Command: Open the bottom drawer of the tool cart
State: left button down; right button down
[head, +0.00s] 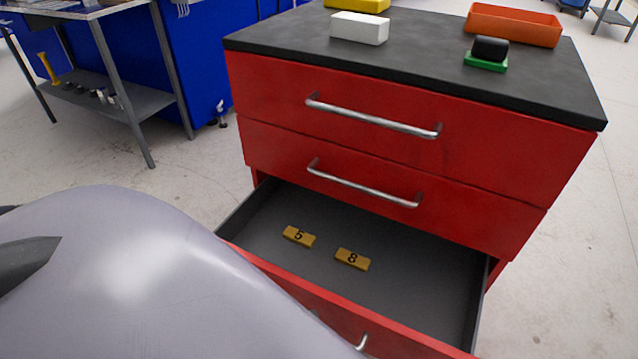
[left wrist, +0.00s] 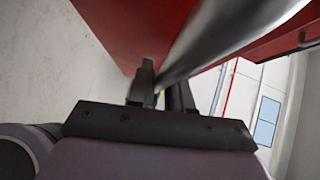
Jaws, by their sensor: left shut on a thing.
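The red tool cart (head: 400,105) has three drawers. Its bottom drawer (head: 410,285) is pulled well out, showing a grey inside with two small yellow blocks, one marked 5 (head: 299,236) and one marked 8 (head: 352,259). The bottom drawer's metal handle (head: 362,342) shows only in part, behind my grey arm. In the left wrist view my left gripper (left wrist: 163,88) is shut on the handle bar (left wrist: 215,35), close under the red drawer front (left wrist: 130,30). In the head view my arm hides this gripper. My right gripper is not in view.
The top drawer (head: 400,100) and middle drawer (head: 390,185) are closed. On the black cart top (head: 420,65) stand a white block (head: 359,28), an orange bin (head: 513,25) and a black-and-green item (head: 487,54). A grey workbench (head: 120,100) stands at left. Floor at right is clear.

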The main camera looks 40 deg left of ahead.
pick_arm(q)
jog(key=s, duration=0.2)
jog(key=s+d+p, duration=0.1)
jog(key=s, duration=0.2)
jog(key=shift+s+d, duration=0.1)
jog(key=shift+s, duration=0.1)
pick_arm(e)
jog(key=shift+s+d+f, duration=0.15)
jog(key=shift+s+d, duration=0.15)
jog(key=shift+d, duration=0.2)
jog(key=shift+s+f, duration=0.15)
pick_arm(q)
jog(key=c, duration=1.2)
grip_release()
jog(key=shift+o, duration=0.2)
jog(key=shift+s, duration=0.1)
jog(key=v, duration=0.7)
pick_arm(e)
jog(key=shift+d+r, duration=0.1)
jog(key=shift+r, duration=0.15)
